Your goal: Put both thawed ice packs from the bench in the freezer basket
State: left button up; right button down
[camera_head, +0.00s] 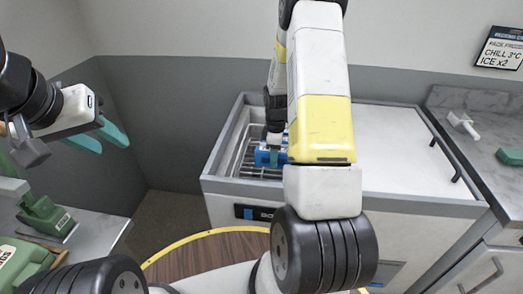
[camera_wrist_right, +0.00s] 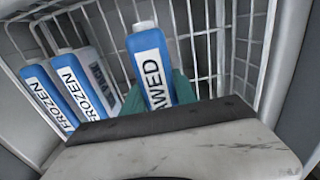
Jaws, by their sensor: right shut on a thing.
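The wire freezer basket (camera_head: 237,158) sits in the open left part of the chest freezer. My right gripper (camera_head: 274,140) reaches down into it, partly hidden by my forearm. In the right wrist view, its teal fingers are shut on a blue thawed ice pack (camera_wrist_right: 149,58), whose label partly shows as "WED". The pack is inside the basket's wire walls (camera_wrist_right: 205,45); whether it touches the bottom is hidden. My left gripper (camera_head: 99,139) is open and empty, above the left bench side. I cannot pick out a second blue thawed pack for certain.
Two blue packs marked FROZEN (camera_wrist_right: 48,100) (camera_wrist_right: 84,90) stand left of the held pack, with a pale grey pack (camera_wrist_right: 97,72) behind. A white lid (camera_head: 390,145) covers the freezer's right part. A sign (camera_head: 502,48) hangs at right.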

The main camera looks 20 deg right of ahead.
jog(key=shift+f, duration=1.85)
jog(key=shift+f, duration=0.2)
jog(key=c, duration=1)
grip_release()
jog(key=shift+o, duration=0.2)
